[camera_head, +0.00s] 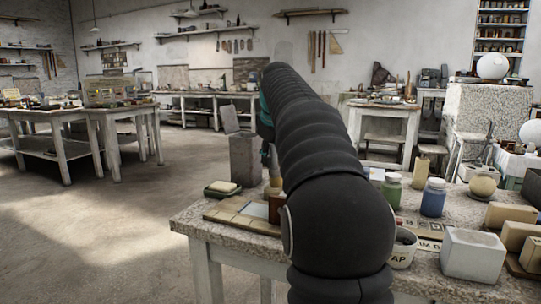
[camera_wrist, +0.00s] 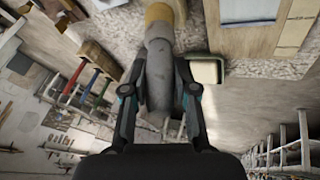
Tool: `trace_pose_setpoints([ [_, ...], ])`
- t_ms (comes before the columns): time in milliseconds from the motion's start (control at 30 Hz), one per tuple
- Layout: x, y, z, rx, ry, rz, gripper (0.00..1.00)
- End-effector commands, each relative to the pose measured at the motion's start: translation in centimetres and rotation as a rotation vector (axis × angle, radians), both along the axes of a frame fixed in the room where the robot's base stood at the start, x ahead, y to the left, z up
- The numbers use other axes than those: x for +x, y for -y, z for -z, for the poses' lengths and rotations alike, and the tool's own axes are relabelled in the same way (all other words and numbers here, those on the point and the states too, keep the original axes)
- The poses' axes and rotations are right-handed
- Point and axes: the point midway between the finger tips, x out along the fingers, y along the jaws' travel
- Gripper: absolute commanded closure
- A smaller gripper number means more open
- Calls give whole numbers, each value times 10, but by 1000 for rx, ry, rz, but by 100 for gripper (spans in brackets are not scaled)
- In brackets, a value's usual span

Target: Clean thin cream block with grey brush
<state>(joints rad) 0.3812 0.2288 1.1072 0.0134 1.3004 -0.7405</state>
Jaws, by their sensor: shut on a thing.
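My gripper (camera_wrist: 158,92) is shut on a grey brush (camera_wrist: 158,62) in the wrist view. The brush has a grey handle and a tan end (camera_wrist: 160,14) that points to the top of the picture. In the head view my arm hides most of the gripper. A pale cream block (camera_head: 222,186) lies in a dark green dish at the table's left corner. It also shows in the wrist view (camera_wrist: 205,71), right of the brush and apart from it. Several other cream blocks (camera_head: 510,214) stand at the table's right; I cannot tell which is the thin one.
A wooden tray (camera_head: 232,216) lies at the table's front left. A grey block (camera_head: 246,158) stands behind the dish. A green jar (camera_head: 391,190), a blue jar (camera_head: 433,198), a pot (camera_head: 402,250) and a white box (camera_head: 471,257) crowd the right. Floor at left is clear.

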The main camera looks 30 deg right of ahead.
Motion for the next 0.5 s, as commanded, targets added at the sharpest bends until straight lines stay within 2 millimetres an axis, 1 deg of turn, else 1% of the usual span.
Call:
trace_pose_setpoints([
  [500,0,0,7,0,0,0,100],
])
